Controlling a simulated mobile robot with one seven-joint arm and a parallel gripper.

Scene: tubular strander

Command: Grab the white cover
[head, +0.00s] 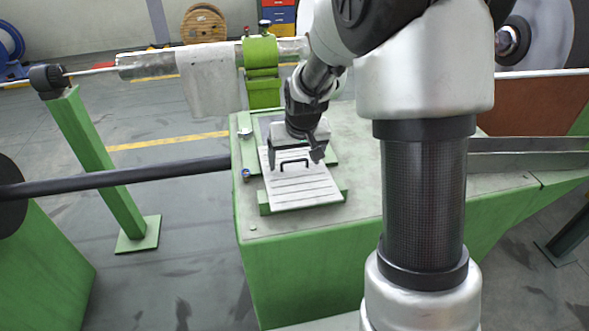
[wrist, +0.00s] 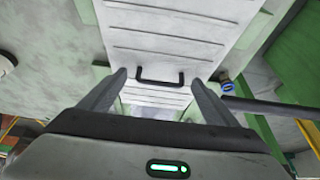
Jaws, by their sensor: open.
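The white cover (head: 303,190) is a ribbed plate with a black handle (head: 292,163). It lies on the green machine bench in the head view, between green side brackets. In the wrist view the white cover (wrist: 165,50) fills the upper middle, and its black handle (wrist: 160,77) shows between the fingers. My gripper (head: 296,156) is over the far part of the cover, close to the handle, with its fingers apart. In the wrist view my gripper (wrist: 160,80) is open, one finger on each side of the handle. I cannot tell whether the fingers touch the cover.
The bench top (head: 370,150) is clear to the right of the cover. A green clamp (head: 262,55) holds a metal tube (head: 150,64) behind it, with a grey cloth (head: 208,80) hanging down. A dark bar (head: 120,175) reaches the bench from the left.

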